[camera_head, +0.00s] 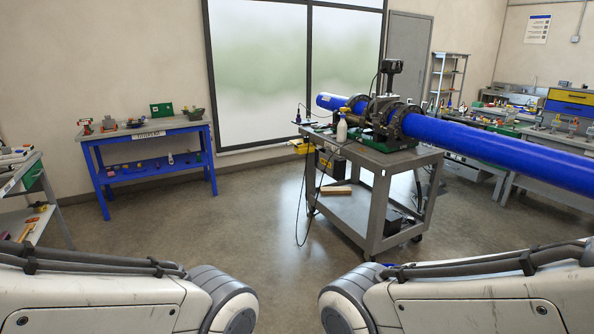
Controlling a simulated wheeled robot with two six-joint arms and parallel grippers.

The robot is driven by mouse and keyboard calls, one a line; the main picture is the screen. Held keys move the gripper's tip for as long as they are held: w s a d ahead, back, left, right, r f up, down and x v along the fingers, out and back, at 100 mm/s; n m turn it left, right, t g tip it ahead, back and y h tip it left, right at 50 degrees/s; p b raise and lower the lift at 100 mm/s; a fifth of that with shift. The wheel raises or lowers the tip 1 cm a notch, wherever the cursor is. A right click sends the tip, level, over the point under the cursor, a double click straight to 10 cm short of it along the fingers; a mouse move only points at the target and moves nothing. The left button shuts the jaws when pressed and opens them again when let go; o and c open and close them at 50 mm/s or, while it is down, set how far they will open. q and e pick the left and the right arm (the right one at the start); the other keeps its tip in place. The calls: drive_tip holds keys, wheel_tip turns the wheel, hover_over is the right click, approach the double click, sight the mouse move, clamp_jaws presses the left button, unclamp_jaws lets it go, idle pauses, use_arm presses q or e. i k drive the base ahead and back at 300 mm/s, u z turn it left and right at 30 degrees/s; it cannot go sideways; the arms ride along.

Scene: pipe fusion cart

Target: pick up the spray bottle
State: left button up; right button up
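A small white bottle (342,129) stands upright on the near left part of the grey cart's top. It looks like the spray bottle, but its head is too small to make out clearly. Another small white object (170,158) is on the lower shelf of the blue table; I cannot tell what it is. Only links of my two arms show along the bottom edge, far from the cart. Neither of my grippers is in view.
The grey cart (362,214) carries a clamping machine (385,118) with a long blue pipe (490,147) jutting right. Black cables hang at its left side. A blue table (148,134) with tools stands at the left wall. Open floor (235,220) lies between.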

sight(343, 126)
drive_tip(key=i, duration=4.3)
drive_tip(key=z, duration=0.4)
drive_tip(key=i, duration=1.35)
drive_tip(key=z, duration=0.2)
